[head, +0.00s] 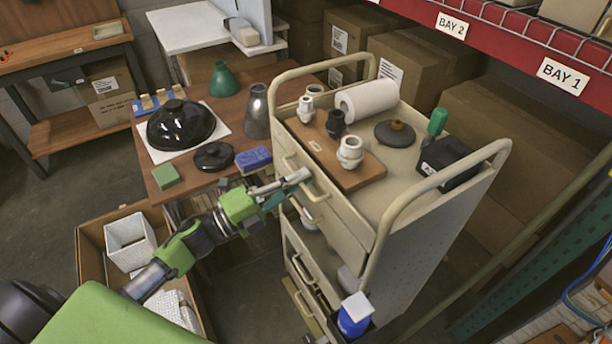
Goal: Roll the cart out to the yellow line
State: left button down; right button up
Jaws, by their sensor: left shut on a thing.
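The cart (408,218) is a beige metal trolley with drawers, a raised hoop rail at each end and a lower shelf. It stands upright between a wooden table and the storage rack. My left gripper (298,178) reaches in from the lower left and is shut on the handle at the cart's upper drawer front. The exact contact is partly hidden by the fingers. The upper drawer looks closed. My right gripper is not in view. No yellow line shows on the visible floor.
On the cart lie a white roll (367,100), a wooden board (335,160) with sockets, a dark disc (395,134) and a black box (448,162). The wooden table (232,103) with lamp shades is close on the left. A carton (92,245) sits below my arm. Boxes fill the rack behind.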

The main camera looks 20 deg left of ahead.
pick_arm(q)
jog(key=shift+s+a+f, duration=0.1)
jog(key=shift+s+a, duration=0.05)
jog(key=shift+s, duration=0.1)
jog(key=c, duration=2.2)
grip_release()
jog(key=v, duration=1.2)
